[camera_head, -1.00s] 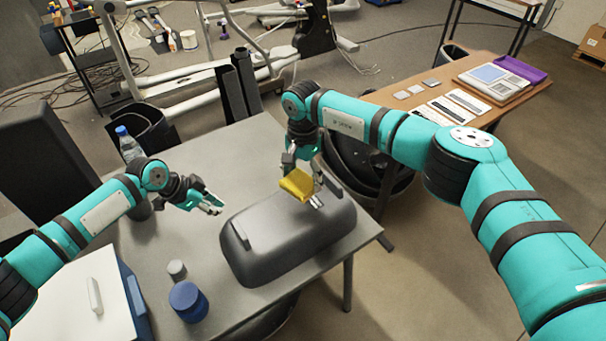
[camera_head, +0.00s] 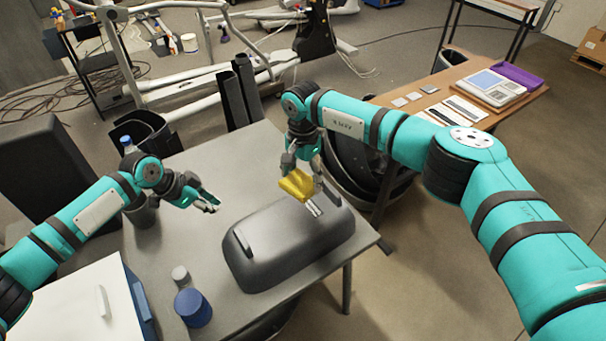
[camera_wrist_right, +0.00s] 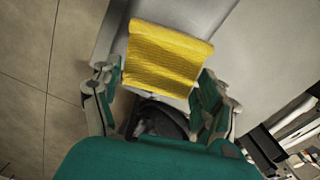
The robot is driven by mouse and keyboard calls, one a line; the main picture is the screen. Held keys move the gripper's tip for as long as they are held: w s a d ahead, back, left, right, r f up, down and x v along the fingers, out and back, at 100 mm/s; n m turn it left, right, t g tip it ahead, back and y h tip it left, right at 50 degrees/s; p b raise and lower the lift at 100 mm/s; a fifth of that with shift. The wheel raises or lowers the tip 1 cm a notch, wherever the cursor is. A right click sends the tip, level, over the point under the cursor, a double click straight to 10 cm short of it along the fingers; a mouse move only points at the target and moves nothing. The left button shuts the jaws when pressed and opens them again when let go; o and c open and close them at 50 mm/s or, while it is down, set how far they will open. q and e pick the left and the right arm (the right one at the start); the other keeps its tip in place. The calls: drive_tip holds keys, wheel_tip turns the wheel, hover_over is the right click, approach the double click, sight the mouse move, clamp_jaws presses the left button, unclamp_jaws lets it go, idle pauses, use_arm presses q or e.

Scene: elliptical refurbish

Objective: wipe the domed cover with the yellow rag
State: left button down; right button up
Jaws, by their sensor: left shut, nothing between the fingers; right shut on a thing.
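The domed cover (camera_head: 285,248) is a dark grey, long rounded shell lying on the grey table, with a raised lip at each end. The yellow rag (camera_head: 297,185) is at the far right part of its top; I cannot tell whether it touches the cover. My right gripper (camera_head: 308,197) is shut on the rag.
On the grey table (camera_head: 225,165), a blue jar (camera_head: 193,308) and a small grey container (camera_head: 180,275) stand left of the cover. A white-and-blue box (camera_head: 90,305) is at the near left. A wooden table (camera_head: 470,105) with a scale stands at the right back.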

drive_tip(key=shift+r, duration=0.4)
use_arm(q)
drive_tip(key=v, duration=1.1)
use_arm(e)
drive_tip(key=shift+s+r, duration=0.1)
drive_tip(key=shift+r, duration=1.1)
